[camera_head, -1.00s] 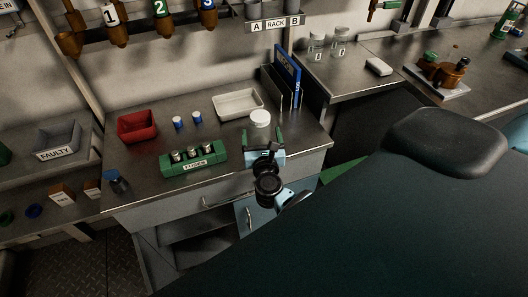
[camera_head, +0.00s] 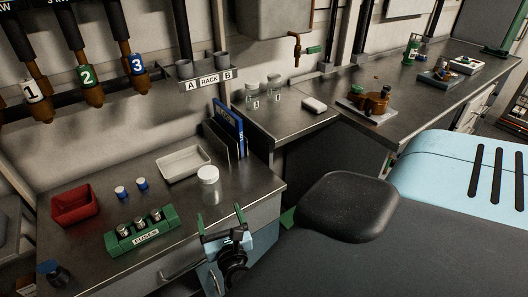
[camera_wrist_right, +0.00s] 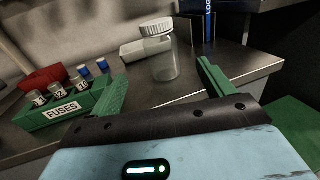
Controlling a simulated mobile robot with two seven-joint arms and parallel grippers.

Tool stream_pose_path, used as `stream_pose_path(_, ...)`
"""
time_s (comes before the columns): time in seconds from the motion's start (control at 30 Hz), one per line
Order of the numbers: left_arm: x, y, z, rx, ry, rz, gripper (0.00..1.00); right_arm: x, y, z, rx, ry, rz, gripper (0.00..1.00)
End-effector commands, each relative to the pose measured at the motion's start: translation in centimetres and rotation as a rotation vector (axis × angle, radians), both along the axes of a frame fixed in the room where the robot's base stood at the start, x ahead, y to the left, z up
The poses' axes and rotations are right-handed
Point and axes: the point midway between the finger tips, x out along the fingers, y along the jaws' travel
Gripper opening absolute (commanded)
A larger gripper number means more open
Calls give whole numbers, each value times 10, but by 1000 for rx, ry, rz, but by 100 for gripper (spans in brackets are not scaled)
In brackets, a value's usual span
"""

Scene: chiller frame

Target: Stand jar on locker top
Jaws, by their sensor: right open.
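A clear jar with a white lid (camera_head: 209,185) stands upright on the steel worktop (camera_head: 105,195), near its right end. It also shows in the right wrist view (camera_wrist_right: 158,58), ahead of my fingers. My right gripper (camera_head: 220,216) is open and empty in front of the jar, at the worktop's front edge. Its green fingers are apart from the jar, with bare worktop between. Two similar jars (camera_head: 253,93) (camera_head: 273,89) stand on the counter further back. I cannot tell which surface is the locker top. My left gripper is not in view.
A green fuse holder (camera_head: 140,236), red bin (camera_head: 75,206), two small blue-and-white items (camera_head: 131,190) and a white tray (camera_head: 183,164) share the worktop. A black padded seat (camera_head: 349,207) is at right.

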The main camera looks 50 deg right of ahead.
Motion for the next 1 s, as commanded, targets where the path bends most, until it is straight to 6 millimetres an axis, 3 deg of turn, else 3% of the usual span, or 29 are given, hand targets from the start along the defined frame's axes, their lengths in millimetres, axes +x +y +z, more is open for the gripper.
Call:
stream_pose_path(0.17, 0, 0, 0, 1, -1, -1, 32, -14, 10, -5, -228, 76, 75, 81)
stream_pose_path(0.37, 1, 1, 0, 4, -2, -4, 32, -57, 51, -31, -924, 289, 312, 81)
stream_pose_path(0.63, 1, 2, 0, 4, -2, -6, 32, -152, 99, -108, -1971, 519, 731, 81)
stream_pose_path(0.8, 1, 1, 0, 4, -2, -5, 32, -225, 102, -158, -2564, 543, 1031, 81)
stream_pose_path(0.9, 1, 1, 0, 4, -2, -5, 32, -259, 96, -176, -2816, 514, 1178, 81)
stream_pose_path(0.93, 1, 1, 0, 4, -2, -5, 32, -267, 94, -180, 2842, -497, -1199, 81)
stream_pose_path(1.0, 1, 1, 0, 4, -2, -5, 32, -281, 90, -187, 2737, -441, -1176, 81)
